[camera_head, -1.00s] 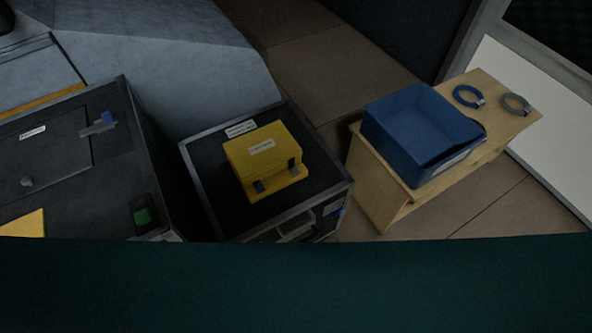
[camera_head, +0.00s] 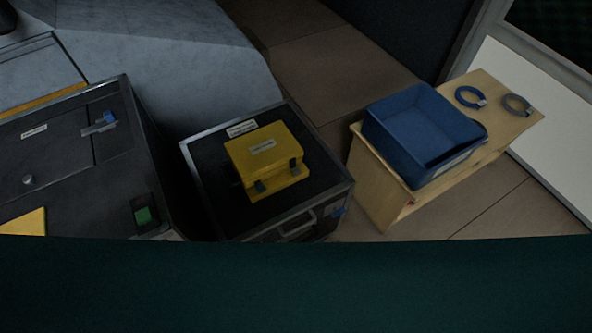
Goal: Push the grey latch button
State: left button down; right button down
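A small grey round button-like knob (camera_head: 28,180) sits on the top of the black case (camera_head: 75,195) at the left. A grey latch with a blue end (camera_head: 101,124) lies near that case's far right corner. I cannot tell for sure which part is the grey latch button. Neither of my grippers is in view.
A blue open bin (camera_head: 415,128) stands on a wooden bench (camera_head: 372,180) at the right, with a blue ring (camera_head: 469,97) and a grey ring (camera_head: 517,105) beside it. Brown floor shows behind the cases. A dark green surface hides the bottom of the view.

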aim_at(295, 171)
jog(key=i+l+u, duration=0.25)
jog(key=l, duration=0.2)
jog(key=l+u, duration=0.25)
jog(key=l, duration=0.15)
jog(key=i+l+u, duration=0.25)
jog(key=l, duration=0.25)
jog(key=l+u, duration=0.2)
jog(key=l, duration=0.3)
